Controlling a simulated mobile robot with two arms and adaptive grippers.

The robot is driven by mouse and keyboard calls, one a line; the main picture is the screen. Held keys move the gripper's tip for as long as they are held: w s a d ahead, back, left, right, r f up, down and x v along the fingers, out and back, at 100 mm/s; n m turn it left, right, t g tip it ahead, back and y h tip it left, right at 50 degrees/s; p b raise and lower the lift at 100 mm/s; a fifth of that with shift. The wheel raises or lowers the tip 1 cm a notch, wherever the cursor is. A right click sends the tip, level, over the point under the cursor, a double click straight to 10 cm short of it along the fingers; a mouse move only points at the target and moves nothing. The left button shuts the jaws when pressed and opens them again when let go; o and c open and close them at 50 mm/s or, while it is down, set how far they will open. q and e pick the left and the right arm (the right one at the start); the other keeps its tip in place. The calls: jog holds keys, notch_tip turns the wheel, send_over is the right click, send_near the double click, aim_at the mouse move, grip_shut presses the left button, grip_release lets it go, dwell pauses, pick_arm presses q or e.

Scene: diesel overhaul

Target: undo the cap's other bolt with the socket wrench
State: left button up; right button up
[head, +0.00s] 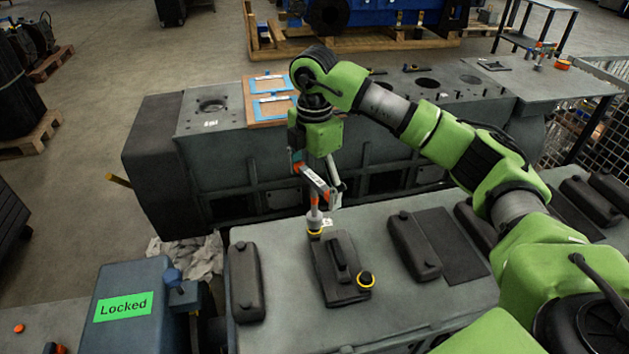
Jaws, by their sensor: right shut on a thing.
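A dark cap (335,275) with a raised middle bar sits on the grey engine top. My right gripper (318,180) is shut on the socket wrench (314,215), above that far left corner. The wrench points down, and its lower end is at the yellow ring there. The bolt under it is hidden, and I cannot tell whether the socket is fully seated. My left gripper is out of view.
Other dark covers (414,247) lie along the grey engine top (290,315) on both sides. A long grey block (215,125) with a board of blue-framed parts (272,106) stands behind. A box labelled "Locked" (125,307) is at the lower left, beside a crumpled cloth (195,256).

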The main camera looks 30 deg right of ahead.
jog(key=m+p, duration=0.1)
jog(key=m, duration=0.5)
jog(key=shift+r, duration=0.1)
jog(key=m+p, duration=0.1)
jog(key=m, duration=0.3)
jog(key=shift+m, duration=0.3)
dwell(0.4)
